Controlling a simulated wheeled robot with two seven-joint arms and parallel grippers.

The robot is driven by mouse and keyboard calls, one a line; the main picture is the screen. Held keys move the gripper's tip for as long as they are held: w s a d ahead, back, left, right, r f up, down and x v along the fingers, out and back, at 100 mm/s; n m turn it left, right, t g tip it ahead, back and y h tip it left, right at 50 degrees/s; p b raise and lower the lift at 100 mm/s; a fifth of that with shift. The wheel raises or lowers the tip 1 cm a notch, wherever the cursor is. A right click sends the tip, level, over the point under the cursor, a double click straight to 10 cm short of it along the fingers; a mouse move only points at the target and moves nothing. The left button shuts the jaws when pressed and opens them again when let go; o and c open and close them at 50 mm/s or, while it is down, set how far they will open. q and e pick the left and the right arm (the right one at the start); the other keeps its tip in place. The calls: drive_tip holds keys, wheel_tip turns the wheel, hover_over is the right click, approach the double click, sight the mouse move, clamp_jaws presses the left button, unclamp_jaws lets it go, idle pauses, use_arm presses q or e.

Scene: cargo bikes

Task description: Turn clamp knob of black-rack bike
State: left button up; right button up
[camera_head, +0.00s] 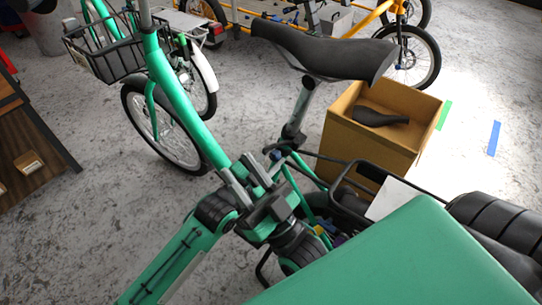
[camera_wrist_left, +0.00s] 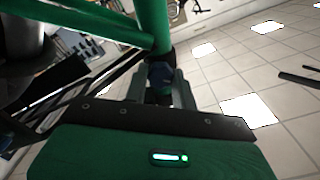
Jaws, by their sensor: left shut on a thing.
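The green bike (camera_head: 179,92) has a black saddle (camera_head: 325,50) on a grey seat post and a black rear rack (camera_head: 348,186). My left gripper (camera_head: 248,172) is at the lower frame, left of the seat post. In the left wrist view, its two grey fingers (camera_wrist_left: 165,88) are shut on a dark blue clamp knob (camera_wrist_left: 160,74), just below a green tube (camera_wrist_left: 152,24). The fingers hide part of the knob. In the head view I cannot make out the gripped knob clearly. My right gripper is not in view.
A cardboard box (camera_head: 370,133) with a loose black saddle (camera_head: 380,117) stands behind the rack. A black basket (camera_head: 105,50) is at the upper left. A wooden unit (camera_head: 35,135) stands at the left edge. A yellow bike (camera_head: 360,23) stands at the back.

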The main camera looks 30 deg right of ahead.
use_arm(q)
drive_tip(key=shift+m, duration=0.4)
use_arm(e)
drive_tip(key=shift+w+a+f+g, duration=0.2)
drive_tip(key=shift+f+g, duration=0.1)
drive_tip(key=shift+f, duration=0.15)
drive_tip(key=shift+w+a+f+g, duration=0.15)
drive_tip(key=shift+f+g, duration=0.15)
drive_tip(key=shift+f, duration=0.15)
drive_tip(key=shift+s, duration=0.15)
use_arm(q)
drive_tip(key=o, duration=1)
